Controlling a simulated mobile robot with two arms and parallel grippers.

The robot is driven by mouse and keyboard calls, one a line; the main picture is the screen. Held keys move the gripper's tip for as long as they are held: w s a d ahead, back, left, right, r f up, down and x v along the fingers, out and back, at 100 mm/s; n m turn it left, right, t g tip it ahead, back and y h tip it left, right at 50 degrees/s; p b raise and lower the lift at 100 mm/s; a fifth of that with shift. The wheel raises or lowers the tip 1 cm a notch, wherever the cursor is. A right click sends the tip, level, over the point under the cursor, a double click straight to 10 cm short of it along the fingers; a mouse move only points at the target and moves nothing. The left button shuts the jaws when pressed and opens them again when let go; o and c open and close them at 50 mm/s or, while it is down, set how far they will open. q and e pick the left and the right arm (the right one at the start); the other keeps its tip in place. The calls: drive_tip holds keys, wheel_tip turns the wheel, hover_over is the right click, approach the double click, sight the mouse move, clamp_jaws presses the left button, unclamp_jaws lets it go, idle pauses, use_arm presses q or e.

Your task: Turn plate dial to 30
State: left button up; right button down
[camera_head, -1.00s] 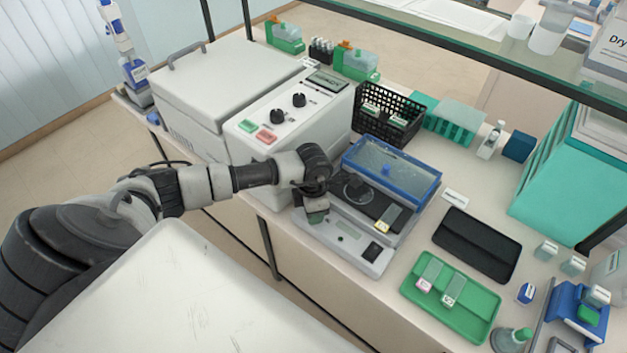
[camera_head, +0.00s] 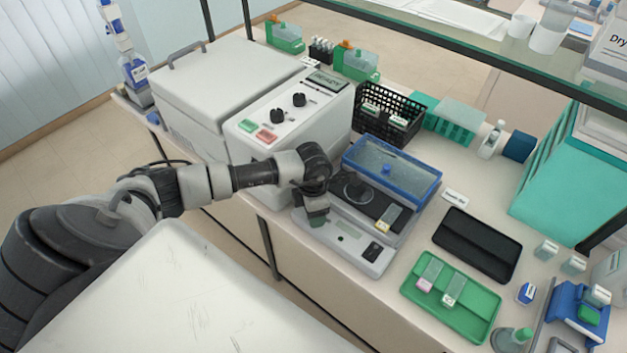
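The plate device (camera_head: 341,252) is a low light-grey unit with a dark top, a small display and a black switch (camera_head: 376,251) on its front panel. A clear lid with a blue frame (camera_head: 425,190) is at its back. One slide with a yellowish label (camera_head: 384,225) lies on the dark top. My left gripper (camera_head: 317,217) points down at the left end of the front panel. The plate dial is not visible; my gripper and wrist cover that part of the panel. The fingers are too small and dark to tell if they grip anything. My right gripper is not in view.
A large white machine (camera_head: 262,103) with two black knobs stands close behind my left forearm. A black basket (camera_head: 366,128) is behind the plate. A black tray (camera_head: 477,246) and a green slide tray (camera_head: 478,321) lie to the right. A shelf edge crosses above.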

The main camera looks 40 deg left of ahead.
use_arm(q)
wheel_tip(320, 180, up, 11)
drive_tip(key=b, duration=0.3)
drive_tip(key=shift+w+a, duration=0.15)
drive_tip(key=shift+a, duration=0.05)
drive_tip(key=shift+f, duration=0.1)
